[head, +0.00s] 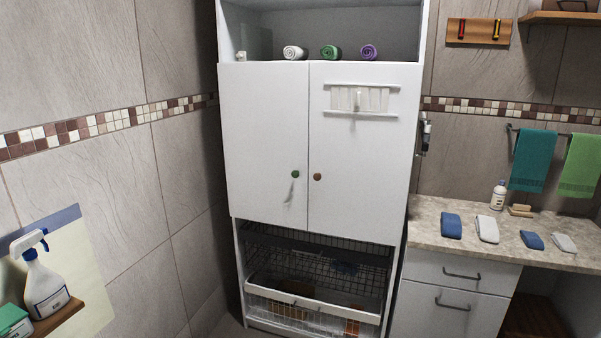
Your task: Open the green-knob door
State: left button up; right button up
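The tall white cabinet has two doors side by side. The left door (262,130) carries a green knob (295,174) near its right edge. This door looks shut, flush with its neighbour. The right door (360,180) has a brown knob (317,177) and a white rack (361,98) on its upper part. It also looks shut. Neither of my grippers shows in the head view.
Rolled towels (331,52) lie on the open shelf above the doors. Wire baskets (318,270) sit below them. A stone-topped counter (520,243) with folded cloths stands at right. A spray bottle (45,283) stands on a wooden ledge at lower left.

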aim_at(264, 108)
jog(key=u, duration=0.1)
jog(key=i, duration=1.9)
jog(key=z, duration=0.35)
